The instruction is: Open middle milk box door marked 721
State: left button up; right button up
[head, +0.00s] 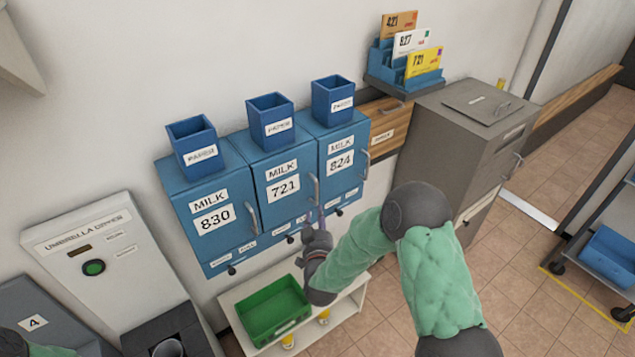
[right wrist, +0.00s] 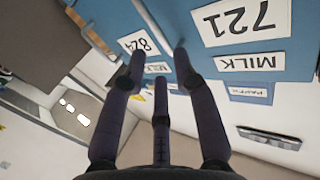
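The middle blue milk box (head: 286,215), marked MILK 721, hangs between boxes 830 and 824. Its door looks shut, with a grey vertical handle (head: 315,187) on its right edge. My right gripper (head: 312,218) is at the lower end of that handle, in front of the door. In the right wrist view, which is upside down, its dark fingers (right wrist: 160,58) are spread apart, with the handle (right wrist: 148,18) ahead between the tips. Contact cannot be told. The 721 label (right wrist: 238,18) shows beside them. My left gripper is out of view.
Box 830 (head: 228,236) is at left and box 824 (head: 336,187) at right. Blue cups stand on top. A white shelf (head: 232,297) with a green crate (head: 270,335) is below. A grey cabinet (head: 430,150) stands right; tiled floor is clear beyond.

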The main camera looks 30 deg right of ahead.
jog(key=shift+h, duration=0.3)
jog(key=x, duration=0.3)
jog(key=r+x, duration=0.1)
jog(key=x, duration=0.3)
jog(key=b+x, duration=0.1)
jog(key=x, duration=0.3)
jog(key=shift+s+d+r, duration=0.15)
jog(key=shift+d+r, duration=0.05)
jog(key=shift+d, duration=0.05)
grip_shut()
